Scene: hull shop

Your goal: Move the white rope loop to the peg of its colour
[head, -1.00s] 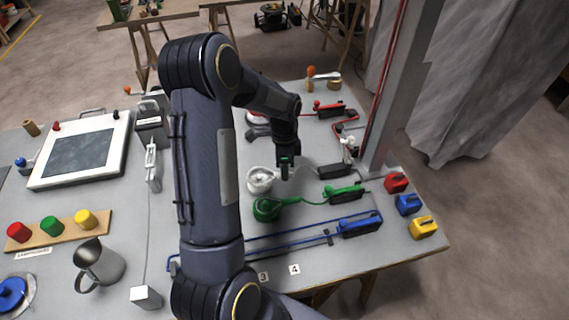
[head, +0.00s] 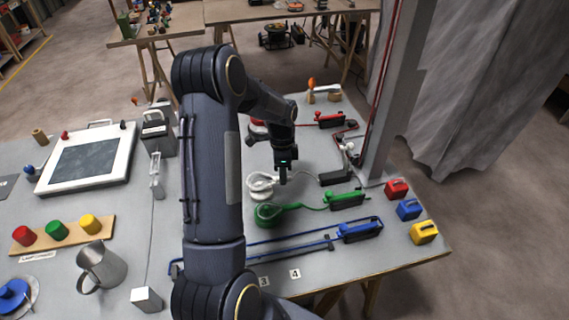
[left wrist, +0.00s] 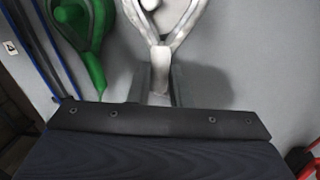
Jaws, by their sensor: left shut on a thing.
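The white rope loop (head: 258,192) is over the grey bench, behind and beside the green loop (head: 266,213). My left gripper (head: 283,178) points down at the loop's right side. In the left wrist view its fingers (left wrist: 160,88) are shut on the narrow neck of the white rope loop (left wrist: 161,62). The loop opens out beyond the fingers, and a pale piece shows inside it at the top edge. I cannot tell whether the loop is around this piece or above it. My right gripper is not in view.
A green line runs right to a green fitting (head: 346,199). A blue line runs to a blue fitting (head: 358,231) in front. A grey post (head: 385,120) rises behind at right. Red, blue and yellow blocks (head: 424,232) stand at the right edge. A metal jug (head: 101,268) stands at left.

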